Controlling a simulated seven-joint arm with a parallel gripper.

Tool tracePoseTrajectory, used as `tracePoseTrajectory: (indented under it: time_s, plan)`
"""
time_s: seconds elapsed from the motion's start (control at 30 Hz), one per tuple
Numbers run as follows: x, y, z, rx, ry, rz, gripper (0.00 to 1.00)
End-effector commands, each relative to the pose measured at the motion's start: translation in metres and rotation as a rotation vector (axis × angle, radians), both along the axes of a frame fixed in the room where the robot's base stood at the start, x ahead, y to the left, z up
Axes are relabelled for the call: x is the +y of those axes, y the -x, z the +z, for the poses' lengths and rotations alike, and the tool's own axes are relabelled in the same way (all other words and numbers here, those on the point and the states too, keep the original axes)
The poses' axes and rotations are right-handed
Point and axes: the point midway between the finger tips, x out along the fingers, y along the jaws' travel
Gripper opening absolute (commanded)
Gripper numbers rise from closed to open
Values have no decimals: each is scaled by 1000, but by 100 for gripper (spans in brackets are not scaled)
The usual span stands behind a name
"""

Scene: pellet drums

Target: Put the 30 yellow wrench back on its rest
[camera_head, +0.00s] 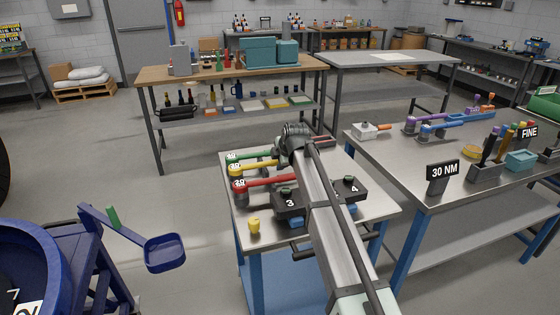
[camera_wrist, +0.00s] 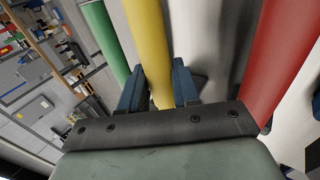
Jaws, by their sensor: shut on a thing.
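The yellow wrench (camera_head: 258,166), with a light "30" mark on its head, lies level between a green wrench (camera_head: 256,153) and a red wrench (camera_head: 266,184) at the left of the small steel table. My gripper (camera_wrist: 158,82) is shut on the yellow handle (camera_wrist: 147,35), one dark blue finger on each side in the wrist view. In the head view my wrist and arm hide the fingers and the far end of the handle. I cannot tell whether the yellow wrench touches its rest or hangs just above it.
Black boxes marked 3 (camera_head: 289,204) and 4 (camera_head: 351,188) stand near my arm. A small yellow piece (camera_head: 254,226) sits at the table's front left. The right table (camera_head: 400,165) holds blue and purple tools and a "30 NM" sign (camera_head: 443,171).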

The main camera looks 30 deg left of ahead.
Motion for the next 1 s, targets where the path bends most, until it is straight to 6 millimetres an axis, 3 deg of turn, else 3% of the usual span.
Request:
tracePoseTrajectory:
  time_s: [0.97, 1.0]
  plan:
    - [0, 0, -7, 0, -1, -1, 0]
    - [0, 0, -7, 0, -1, -1, 32]
